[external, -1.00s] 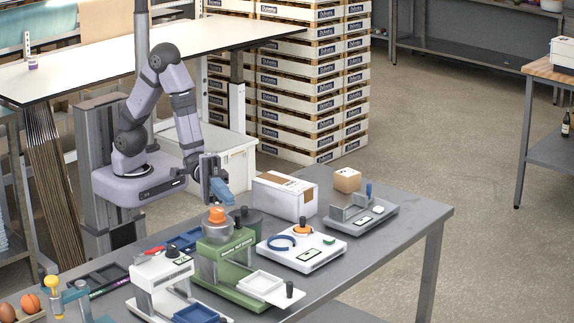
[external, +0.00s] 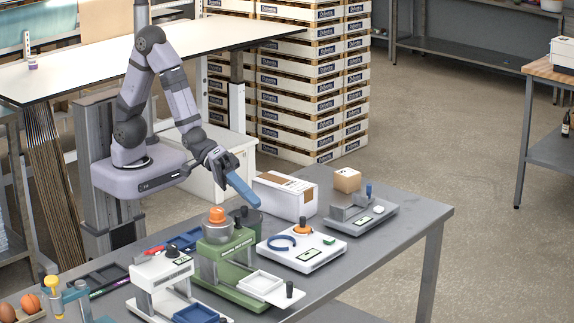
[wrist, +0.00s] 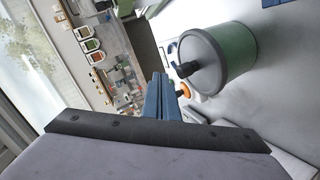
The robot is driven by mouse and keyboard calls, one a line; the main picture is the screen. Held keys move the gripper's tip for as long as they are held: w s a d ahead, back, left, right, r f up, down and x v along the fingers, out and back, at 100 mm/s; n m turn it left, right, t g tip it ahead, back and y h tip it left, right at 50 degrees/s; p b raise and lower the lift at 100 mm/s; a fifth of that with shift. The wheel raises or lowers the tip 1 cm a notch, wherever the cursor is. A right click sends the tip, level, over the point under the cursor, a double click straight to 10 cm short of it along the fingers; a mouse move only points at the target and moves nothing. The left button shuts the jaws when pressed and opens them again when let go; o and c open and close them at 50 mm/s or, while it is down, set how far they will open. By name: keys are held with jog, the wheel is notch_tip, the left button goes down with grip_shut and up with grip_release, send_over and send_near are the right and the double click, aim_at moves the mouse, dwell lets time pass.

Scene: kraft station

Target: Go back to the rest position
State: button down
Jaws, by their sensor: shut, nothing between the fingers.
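My gripper (external: 243,188) is shut and empty, with its blue fingers pressed together. In the external view it hangs in the air above the grey table, over the dark-lidded green pot and tilted down to the right. In the wrist view the blue fingers (wrist: 161,97) show closed. The green pot (wrist: 236,55) with its grey rim and black knob lies to their right there, and an orange knob shows beside it.
The table holds a green machine (external: 225,262) with an orange top, a white machine (external: 160,275), a flat white device (external: 300,246), a white box (external: 285,196), a grey scale-like device (external: 362,216) and a small brown box (external: 347,180). Stacked crates (external: 310,80) stand behind. Air above the table is clear.

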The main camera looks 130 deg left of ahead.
jog(key=s+a+g, duration=0.1)
jog(key=s+a+g+y+p, duration=0.1)
jog(key=shift+a+m+y, duration=0.3)
jog(key=s+d+f+m+g, duration=0.1)
jog(key=s+f+g, duration=0.1)
jog(key=s, duration=0.2)
jog(key=s+d+f+m+g, duration=0.1)
jog(key=s+f+m+g, duration=0.1)
jog(key=s, duration=0.2)
jog(key=s+f+m+g, duration=0.2)
jog(key=s+g, duration=0.1)
jog(key=s, duration=0.2)
jog(key=shift+d+b, duration=0.35)
jog(key=shift+d, duration=0.05)
jog(key=s+d+f+m+g+b, duration=0.1)
jog(key=s+m+g, duration=0.1)
jog(key=s, duration=0.3)
jog(key=s+d+f+m+g+b, duration=0.1)
jog(key=s+d+f+m+g, duration=0.1)
jog(key=s+m, duration=0.2)
jog(key=shift+s, duration=0.65)
dwell(0.3)
